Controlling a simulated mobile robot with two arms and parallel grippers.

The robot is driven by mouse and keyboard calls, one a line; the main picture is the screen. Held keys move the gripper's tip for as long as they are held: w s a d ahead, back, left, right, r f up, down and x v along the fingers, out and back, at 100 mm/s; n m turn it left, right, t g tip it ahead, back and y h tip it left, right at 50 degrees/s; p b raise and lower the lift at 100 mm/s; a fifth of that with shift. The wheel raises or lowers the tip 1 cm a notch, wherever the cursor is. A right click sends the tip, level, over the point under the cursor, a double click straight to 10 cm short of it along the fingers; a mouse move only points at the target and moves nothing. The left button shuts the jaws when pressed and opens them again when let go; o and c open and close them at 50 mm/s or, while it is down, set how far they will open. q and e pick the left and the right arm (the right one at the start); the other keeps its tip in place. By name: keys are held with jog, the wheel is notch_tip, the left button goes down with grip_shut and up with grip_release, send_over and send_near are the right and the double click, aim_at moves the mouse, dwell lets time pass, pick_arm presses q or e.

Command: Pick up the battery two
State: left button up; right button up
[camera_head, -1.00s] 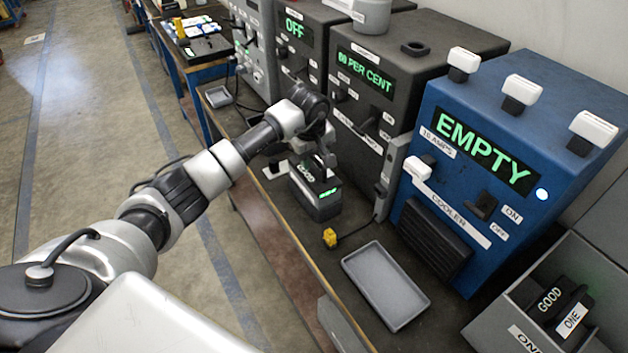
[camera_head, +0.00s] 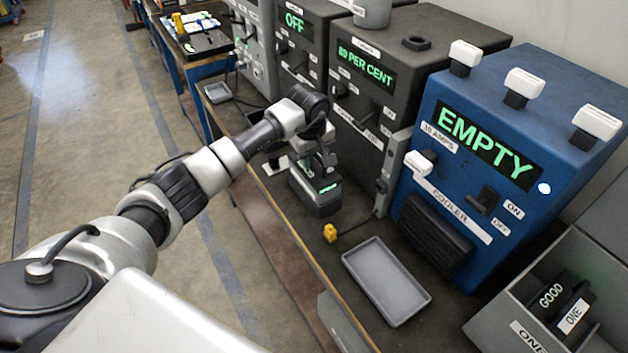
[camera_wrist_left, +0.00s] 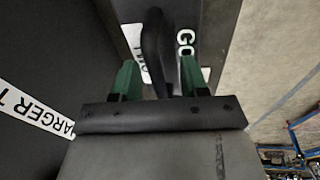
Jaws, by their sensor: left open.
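A dark box-shaped battery (camera_head: 316,196) with a lit green display stands on the workbench in front of the dark chargers. In the left wrist view its black handle (camera_wrist_left: 157,50) rises between my fingers, beside white labels beginning "GO" and "T"; the rest of the lettering is hidden. I cannot read its full number. My left gripper (camera_head: 322,160) is directly over this battery and hides much of its top. Its green fingers (camera_wrist_left: 160,78) are open, one on each side of the handle. My right gripper is not in view.
A blue cooler (camera_head: 480,165) reading "EMPTY" stands to the right. A grey tray (camera_head: 386,282) and a yellow connector (camera_head: 330,233) lie on the bench. A box (camera_head: 520,335) at lower right holds a battery labelled "GOOD" and "ONE" (camera_head: 562,305). The dark charger (camera_head: 365,100) stands close behind.

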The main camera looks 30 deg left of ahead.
pick_arm(q)
jog(key=shift+c, duration=0.2)
grip_shut()
dwell(1.2)
jog(key=shift+w+r, duration=0.1)
jog(key=shift+r, duration=0.1)
